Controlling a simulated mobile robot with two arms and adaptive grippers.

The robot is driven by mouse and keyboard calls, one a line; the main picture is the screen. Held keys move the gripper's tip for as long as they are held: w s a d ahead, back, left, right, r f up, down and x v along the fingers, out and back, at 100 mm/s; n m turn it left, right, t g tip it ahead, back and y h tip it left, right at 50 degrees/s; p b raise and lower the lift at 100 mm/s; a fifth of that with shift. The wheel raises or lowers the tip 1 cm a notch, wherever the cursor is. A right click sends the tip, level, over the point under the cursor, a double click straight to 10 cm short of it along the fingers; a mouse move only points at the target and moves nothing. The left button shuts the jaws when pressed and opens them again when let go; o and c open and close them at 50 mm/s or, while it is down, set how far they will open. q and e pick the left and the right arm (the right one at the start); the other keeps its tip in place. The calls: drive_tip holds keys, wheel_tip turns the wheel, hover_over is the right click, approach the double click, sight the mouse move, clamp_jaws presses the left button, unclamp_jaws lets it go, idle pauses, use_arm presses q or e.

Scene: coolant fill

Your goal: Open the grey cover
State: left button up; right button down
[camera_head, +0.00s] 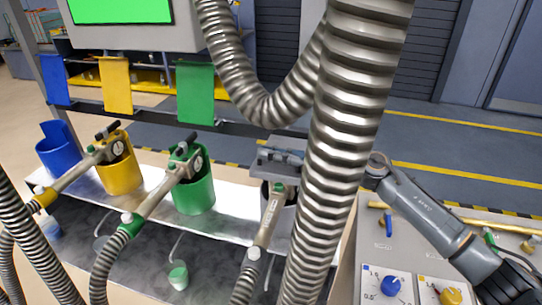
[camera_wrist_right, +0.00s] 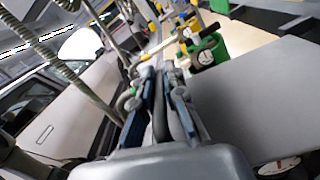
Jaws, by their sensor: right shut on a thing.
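A flat grey piece (camera_head: 285,144), which looks like the grey cover, shows by the grey container (camera_head: 291,217); the thick hose hides part of it. A nozzle (camera_head: 265,228) stands in front. My right arm passes behind the hose. My right gripper (camera_head: 281,157) shows only in part, as dark jaws at the grey piece. In the wrist view, its blue-sided fingers (camera_wrist_right: 157,92) are shut around a narrow grey part, whose identity is unclear. I cannot tell how far the cover is raised. My left gripper is not in view.
A thick metal hose (camera_head: 345,150) blocks the centre. Blue, yellow and green flaps (camera_head: 195,92) hang from a bar beyond the coloured containers (camera_head: 195,195). A panel with knobs (camera_head: 391,286) lies at the lower right.

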drive_tip(key=w+r+m, duration=0.1)
drive_tip(key=w+r+m+p, duration=0.1)
drive_tip(key=r, duration=0.1)
drive_tip(key=w+d+r+m+p, duration=0.1)
drive_tip(key=r+m, duration=0.1)
drive_tip(key=shift+r, duration=0.2)
drive_tip(key=shift+w+r+m, duration=0.2)
drive_tip(key=shift+m, duration=0.1)
drive_tip(key=shift+w+d+r+b, duration=0.25)
drive_tip(key=shift+w+r+b, duration=0.05)
drive_tip(key=shift+w+r, duration=0.3)
drive_tip(key=c, duration=1.4)
unclamp_jaws()
drive_tip(key=v, duration=1.2)
